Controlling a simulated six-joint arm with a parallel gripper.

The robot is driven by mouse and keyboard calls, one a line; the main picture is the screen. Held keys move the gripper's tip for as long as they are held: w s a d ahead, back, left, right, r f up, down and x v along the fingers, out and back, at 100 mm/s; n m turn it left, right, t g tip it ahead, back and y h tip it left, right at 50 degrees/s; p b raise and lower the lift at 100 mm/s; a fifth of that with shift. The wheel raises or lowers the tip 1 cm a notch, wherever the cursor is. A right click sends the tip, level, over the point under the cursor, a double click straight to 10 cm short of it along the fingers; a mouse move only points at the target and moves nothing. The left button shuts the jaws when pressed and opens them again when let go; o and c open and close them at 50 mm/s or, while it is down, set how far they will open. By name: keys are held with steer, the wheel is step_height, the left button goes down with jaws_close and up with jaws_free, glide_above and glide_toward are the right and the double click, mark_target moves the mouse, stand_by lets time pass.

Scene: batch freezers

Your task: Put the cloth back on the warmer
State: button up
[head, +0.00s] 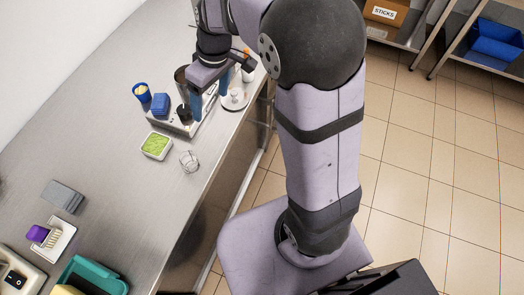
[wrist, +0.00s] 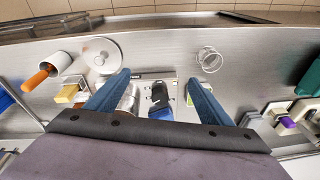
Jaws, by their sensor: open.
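The warmer (head: 178,130) looks to be the low steel unit on the counter. A blue folded piece (head: 160,103), possibly the cloth, sits at its left side; it shows partly between the fingers in the wrist view (wrist: 160,114). A flat grey folded piece (head: 63,196) lies farther along the counter; I cannot tell which is the cloth. A black piece (wrist: 158,95) and a steel cylinder (wrist: 128,100) also stand at the warmer. My gripper (head: 210,95) is open and empty above the warmer, its blue fingers apart in the wrist view (wrist: 158,78).
A round steel lid (wrist: 100,55), a white cup with an orange handle (wrist: 47,72) and a yellow block (wrist: 70,93) stand to one side. A clear glass (head: 189,161) and a green-filled tub (head: 156,146) stand near the warmer. The counter (head: 120,185) is bare between tub and grey piece.

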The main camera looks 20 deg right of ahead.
steer(key=s+d+f+m+h, duration=0.1)
steer(key=s+d+f+m, duration=0.2)
steer(key=s, duration=0.6)
steer(key=s+d+f+m+g+h, duration=0.1)
steer(key=s+d+f+m, duration=0.1)
steer(key=s, duration=0.6)
steer(key=shift+s+d+f+m, duration=0.4)
steer(key=shift+d+m, duration=0.5)
steer(key=shift+d, duration=0.2)
